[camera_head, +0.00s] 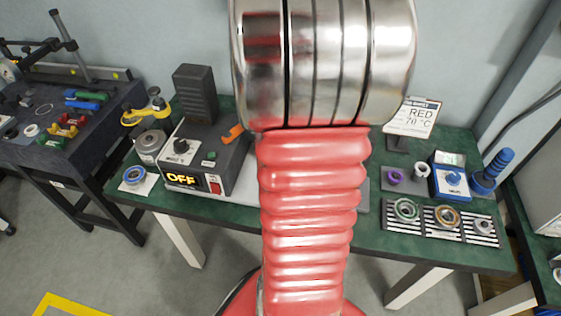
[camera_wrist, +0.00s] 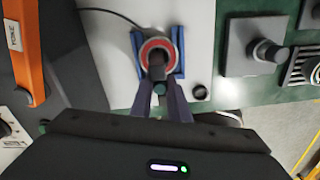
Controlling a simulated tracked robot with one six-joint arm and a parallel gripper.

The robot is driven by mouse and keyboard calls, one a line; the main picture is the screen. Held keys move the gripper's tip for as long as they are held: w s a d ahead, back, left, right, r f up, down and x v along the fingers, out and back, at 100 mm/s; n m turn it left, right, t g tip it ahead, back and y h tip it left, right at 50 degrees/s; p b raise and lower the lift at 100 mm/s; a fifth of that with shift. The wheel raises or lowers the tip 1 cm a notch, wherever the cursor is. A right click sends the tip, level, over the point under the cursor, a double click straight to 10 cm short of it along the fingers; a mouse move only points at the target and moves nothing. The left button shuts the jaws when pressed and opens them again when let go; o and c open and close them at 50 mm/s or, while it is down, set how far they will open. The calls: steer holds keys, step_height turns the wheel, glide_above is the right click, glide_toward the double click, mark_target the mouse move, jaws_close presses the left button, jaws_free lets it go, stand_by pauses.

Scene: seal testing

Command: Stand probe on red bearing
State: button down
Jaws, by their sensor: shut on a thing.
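In the wrist view, the red bearing (camera_wrist: 148,43), a ring with a red face, sits in a blue cradle (camera_wrist: 179,62) on a pale plate. My gripper (camera_wrist: 159,82) reaches up from the bottom of the picture, its two fingers shut on the dark probe (camera_wrist: 157,66). The probe's dark end overlaps the lower part of the ring. I cannot tell whether it touches the bearing or hovers just above it. In the head view my own arm hides the gripper, the probe and the red bearing.
In the head view, a control box (camera_head: 210,155) showing OFF stands left of my arm. A sign (camera_head: 413,117) reads RED 70 °C. A slotted rack (camera_head: 470,238) with several bearings lies right. A thin black cable (camera_wrist: 112,12) crosses the pale plate.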

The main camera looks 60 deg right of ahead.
steer(key=shift+f, duration=0.45)
stand_by(0.3)
steer(key=c, duration=1.6)
jaws_free()
steer(key=shift+r, duration=0.1)
steer(key=shift+w+r, duration=0.1)
steer(key=shift+r, duration=3.3)
